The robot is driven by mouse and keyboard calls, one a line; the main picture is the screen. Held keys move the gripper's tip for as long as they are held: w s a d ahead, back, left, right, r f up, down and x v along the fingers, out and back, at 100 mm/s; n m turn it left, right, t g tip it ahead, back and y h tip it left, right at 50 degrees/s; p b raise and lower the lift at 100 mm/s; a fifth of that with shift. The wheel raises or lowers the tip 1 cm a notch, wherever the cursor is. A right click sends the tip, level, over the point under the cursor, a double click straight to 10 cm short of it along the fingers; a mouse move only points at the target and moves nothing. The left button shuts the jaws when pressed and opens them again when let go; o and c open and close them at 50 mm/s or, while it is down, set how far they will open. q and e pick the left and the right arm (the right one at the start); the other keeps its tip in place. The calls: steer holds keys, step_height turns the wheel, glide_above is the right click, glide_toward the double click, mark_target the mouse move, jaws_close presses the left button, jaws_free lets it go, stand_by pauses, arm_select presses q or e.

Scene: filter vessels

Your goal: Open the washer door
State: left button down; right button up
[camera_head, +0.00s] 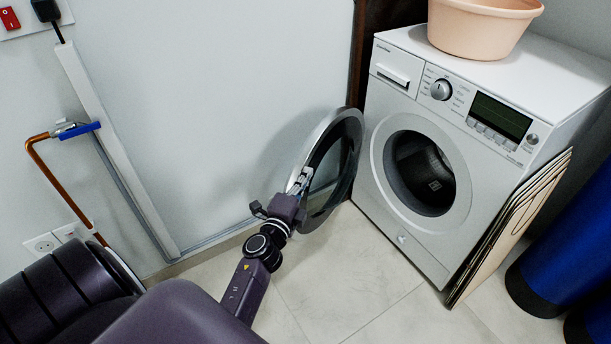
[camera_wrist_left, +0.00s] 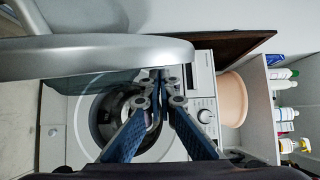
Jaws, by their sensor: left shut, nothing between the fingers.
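The white washer (camera_head: 400,200) stands against the wall, with its round opening and dark drum (camera_head: 425,172) exposed. Its round door (camera_head: 347,138), a silver ring with dark glass, is swung wide open to the left, near the wall. My left gripper (camera_head: 299,181) is at the door's near left side, shut with nothing between its fingers; whether it touches the rim I cannot tell. In the left wrist view the shut fingers (camera_wrist_left: 160,78) point toward the washer, and the silver door rim (camera_wrist_left: 100,58) crosses close by at upper left. The drum opening (camera_wrist_left: 105,118) shows behind the fingers. My right gripper is not in view.
A peach basin (camera_head: 483,25) sits on the washer. Flat cardboard sheets (camera_head: 512,225) lean on its right side, with blue cylinders (camera_head: 565,250) beyond. A copper pipe with a blue valve handle (camera_head: 80,131) runs along the left wall. The tiled floor (camera_head: 345,275) in front is clear.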

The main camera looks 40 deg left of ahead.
arm_select(q)
steer(key=shift+a, duration=0.4)
steer(key=a+h, duration=0.1)
steer(key=a, duration=0.1)
steer(key=a+m+h, duration=0.1)
steer(key=a, duration=0.2)
steer(key=shift+w+a+f+m, duration=0.1)
steer(key=shift+f+m, duration=0.05)
steer(key=shift+m, duration=0.15)
steer(key=w+a+m+h+b, duration=0.1)
steer(key=a+b, duration=0.3)
steer(key=a, duration=0.7)
steer(key=shift+w+r+t+h, duration=0.25)
steer(key=shift+w+h, duration=0.2)
steer(key=shift+h, duration=0.25)
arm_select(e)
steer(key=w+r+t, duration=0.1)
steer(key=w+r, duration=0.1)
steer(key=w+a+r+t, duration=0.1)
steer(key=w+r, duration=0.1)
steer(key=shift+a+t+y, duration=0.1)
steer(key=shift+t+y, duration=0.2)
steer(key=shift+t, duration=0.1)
arm_select(q)
steer(key=shift+f, duration=0.1)
